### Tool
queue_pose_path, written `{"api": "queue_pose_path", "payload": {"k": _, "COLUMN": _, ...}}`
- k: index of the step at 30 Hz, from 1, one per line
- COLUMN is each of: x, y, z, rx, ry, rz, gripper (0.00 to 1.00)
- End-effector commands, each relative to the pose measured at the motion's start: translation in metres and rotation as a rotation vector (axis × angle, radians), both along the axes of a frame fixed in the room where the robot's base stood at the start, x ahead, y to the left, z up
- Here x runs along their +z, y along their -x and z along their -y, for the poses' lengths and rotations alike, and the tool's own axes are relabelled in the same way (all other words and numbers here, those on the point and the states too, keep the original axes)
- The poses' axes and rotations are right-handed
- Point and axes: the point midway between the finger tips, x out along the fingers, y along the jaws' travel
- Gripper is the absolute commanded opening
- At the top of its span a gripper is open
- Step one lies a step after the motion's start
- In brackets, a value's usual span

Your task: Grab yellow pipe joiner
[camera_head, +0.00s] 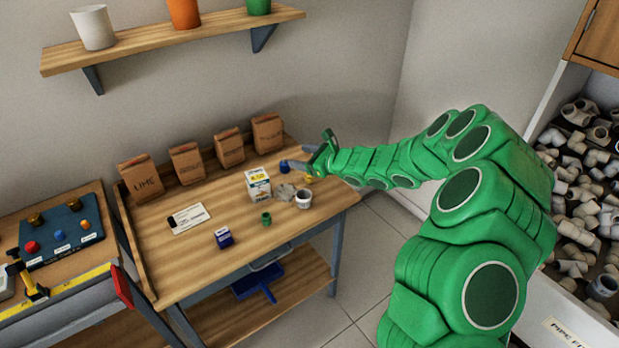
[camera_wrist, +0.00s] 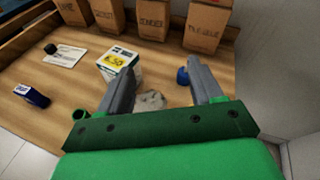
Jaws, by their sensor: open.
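A small yellow piece (camera_head: 308,179), which looks like the yellow pipe joiner, shows on the wooden workbench (camera_head: 190,250) in the head view, just below my gripper and partly hidden by it. I cannot make it out in the wrist view. My gripper (camera_head: 292,164) is open over the right end of the bench. In the wrist view its two fingers (camera_wrist: 161,68) are spread apart with nothing held between them. A blue piece (camera_head: 284,168) is close by the fingers; it also shows beside the right finger in the wrist view (camera_wrist: 183,76).
A white and yellow box (camera_head: 258,184), grey rag-like lump (camera_head: 284,192), white fitting (camera_head: 304,198), green fitting (camera_head: 266,218) and dark blue box (camera_head: 223,238) share the bench. Brown bags (camera_head: 187,163) line its back. A shelf (camera_head: 180,40) hangs above. The bench's front left is clear.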

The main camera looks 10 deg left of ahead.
Motion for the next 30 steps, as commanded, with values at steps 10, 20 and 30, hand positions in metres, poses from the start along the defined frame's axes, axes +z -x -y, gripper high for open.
{"api": "queue_pose_path", "payload": {"k": 10, "x": -0.097, "y": -0.040, "z": 0.042, "rx": -0.231, "ry": -0.012, "rz": -0.195, "gripper": 0.65}}
{"api": "queue_pose_path", "payload": {"k": 20, "x": -0.114, "y": -0.050, "z": 0.043, "rx": -0.263, "ry": -0.010, "rz": -0.220, "gripper": 0.65}}
{"api": "queue_pose_path", "payload": {"k": 30, "x": -0.121, "y": -0.061, "z": 0.027, "rx": -0.261, "ry": -0.013, "rz": -0.219, "gripper": 0.65}}
